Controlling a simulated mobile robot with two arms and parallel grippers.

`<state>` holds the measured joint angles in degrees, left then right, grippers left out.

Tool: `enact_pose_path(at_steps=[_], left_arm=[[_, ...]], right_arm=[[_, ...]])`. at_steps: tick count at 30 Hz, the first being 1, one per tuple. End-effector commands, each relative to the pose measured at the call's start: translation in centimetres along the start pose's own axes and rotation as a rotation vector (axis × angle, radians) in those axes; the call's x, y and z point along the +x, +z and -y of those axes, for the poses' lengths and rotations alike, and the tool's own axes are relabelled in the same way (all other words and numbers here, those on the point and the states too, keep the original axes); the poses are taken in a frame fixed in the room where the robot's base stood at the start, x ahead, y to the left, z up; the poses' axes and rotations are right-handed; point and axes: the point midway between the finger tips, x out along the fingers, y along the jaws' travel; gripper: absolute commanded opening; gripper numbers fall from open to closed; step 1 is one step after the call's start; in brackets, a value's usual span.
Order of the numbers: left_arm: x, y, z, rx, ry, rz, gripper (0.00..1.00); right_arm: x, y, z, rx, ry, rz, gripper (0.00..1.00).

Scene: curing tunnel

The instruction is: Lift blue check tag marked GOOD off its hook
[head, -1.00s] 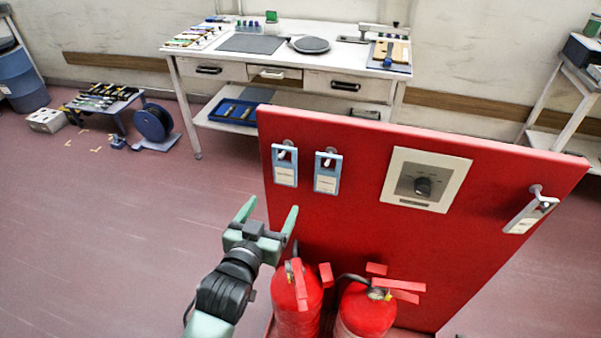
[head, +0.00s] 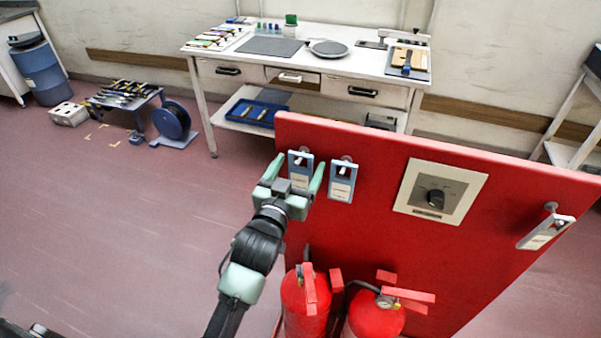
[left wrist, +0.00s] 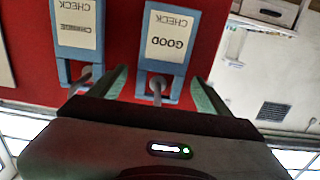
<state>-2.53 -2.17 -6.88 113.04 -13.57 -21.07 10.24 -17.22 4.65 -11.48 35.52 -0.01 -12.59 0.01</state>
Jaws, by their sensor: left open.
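The blue check tag marked GOOD (left wrist: 168,47) hangs on its hook (left wrist: 157,88) on the red panel. It is the left one of two blue tags in the head view (head: 299,181). A second blue tag (head: 342,183) hangs just right of it; in the left wrist view (left wrist: 78,28) its label's first word is hard to read. My left gripper (head: 297,170) is open, with one finger on each side of the GOOD tag's hook end. Its fingers appear apart from the tag in the left wrist view. My right gripper is out of view.
The red panel (head: 375,240) also carries a knob plate (head: 440,191) and a pale tag (head: 545,233) at right. Two fire extinguishers (head: 305,308) stand below the tags. A white workbench (head: 222,54) stands behind. The floor at left is clear nearby.

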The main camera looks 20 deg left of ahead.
Motion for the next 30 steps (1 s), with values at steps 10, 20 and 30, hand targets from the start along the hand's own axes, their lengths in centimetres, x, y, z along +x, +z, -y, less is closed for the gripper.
enact_pose_path(at_steps=[10,20,30], left_arm=[[-0.1,0.1,0.0,0.0,0.0,0.001,0.14],[0.0,-0.3,0.0,0.0,0.0,0.0,0.13],[-3.8,-1.2,0.0,0.0,0.001,0.003,0.13]], right_arm=[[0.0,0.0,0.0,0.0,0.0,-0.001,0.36],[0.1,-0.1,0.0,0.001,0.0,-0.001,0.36],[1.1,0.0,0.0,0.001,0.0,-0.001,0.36]])
